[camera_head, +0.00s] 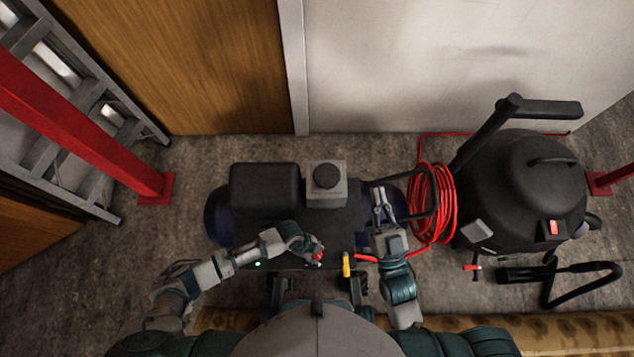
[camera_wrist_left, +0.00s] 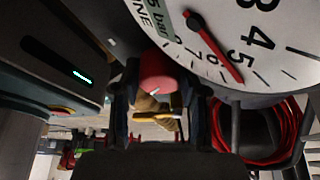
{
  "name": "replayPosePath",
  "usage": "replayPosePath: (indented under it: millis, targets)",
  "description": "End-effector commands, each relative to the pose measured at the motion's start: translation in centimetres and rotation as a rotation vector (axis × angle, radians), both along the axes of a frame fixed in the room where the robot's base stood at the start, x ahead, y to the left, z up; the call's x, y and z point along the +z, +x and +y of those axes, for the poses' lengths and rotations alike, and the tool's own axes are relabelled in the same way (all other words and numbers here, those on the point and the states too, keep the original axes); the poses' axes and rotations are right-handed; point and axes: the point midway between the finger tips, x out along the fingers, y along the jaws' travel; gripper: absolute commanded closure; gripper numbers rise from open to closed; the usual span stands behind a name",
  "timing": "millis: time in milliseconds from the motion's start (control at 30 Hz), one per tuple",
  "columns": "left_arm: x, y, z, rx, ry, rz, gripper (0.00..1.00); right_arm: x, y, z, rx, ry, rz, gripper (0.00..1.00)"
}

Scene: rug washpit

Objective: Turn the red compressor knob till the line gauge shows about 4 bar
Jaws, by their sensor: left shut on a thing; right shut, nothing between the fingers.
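The red compressor knob (camera_head: 317,257) is on the front of the dark compressor (camera_head: 265,187). My left gripper (camera_head: 312,250) is shut on it. In the left wrist view the red knob (camera_wrist_left: 158,70) sits between the two dark fingers of my left gripper (camera_wrist_left: 160,100). The line gauge (camera_wrist_left: 280,65) is just above and right of it, cut off by the frame's top. Its red needle points a little past the 5, on the side away from the 4. A small green readout ends in "5 bar", its start cut off. My right gripper (camera_head: 379,200) is shut and empty above the compressor's right part.
A coiled red hose (camera_head: 433,203) hangs at the compressor's right end. A black vacuum (camera_head: 525,195) stands further right, with its black hose on the floor. A yellow-handled part (camera_head: 346,265) is just right of the knob. A ladder (camera_head: 85,130) and a red post stand left.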

Motion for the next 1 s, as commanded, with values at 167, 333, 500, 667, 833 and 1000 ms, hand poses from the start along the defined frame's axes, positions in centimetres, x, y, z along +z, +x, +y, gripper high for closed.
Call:
replayPosePath:
  millis: [167, 333, 500, 667, 833, 1000]
  targets:
    - [0.5, 0.5, 0.3, 0.163, 0.007, -0.012, 0.92, -3.1, 1.0, -0.2, 0.0, -0.09, 0.281, 1.0]
    - [0.5, 0.5, 0.2, 0.305, 0.004, -0.011, 0.92, -7.0, 0.4, -0.9, 0.0, -0.167, 0.547, 1.0]
    - [0.4, 0.4, 0.1, 0.422, 0.001, -0.01, 0.92, -10.4, -1.3, -1.9, -0.004, -0.229, 0.777, 1.0]
    - [0.3, 0.4, 0.0, 0.502, 0.0, -0.011, 0.92, -12.5, -3.1, -2.6, -0.006, -0.269, 0.936, 1.0]
    - [0.1, 0.4, 0.0, 0.553, -0.002, -0.01, 0.92, -13.8, -4.4, -3.2, -0.008, -0.294, 1.037, 1.0]
    - [0.1, 0.4, -0.1, 0.574, -0.003, -0.01, 0.92, -14.3, -5.0, -3.5, -0.009, -0.303, 1.078, 1.0]
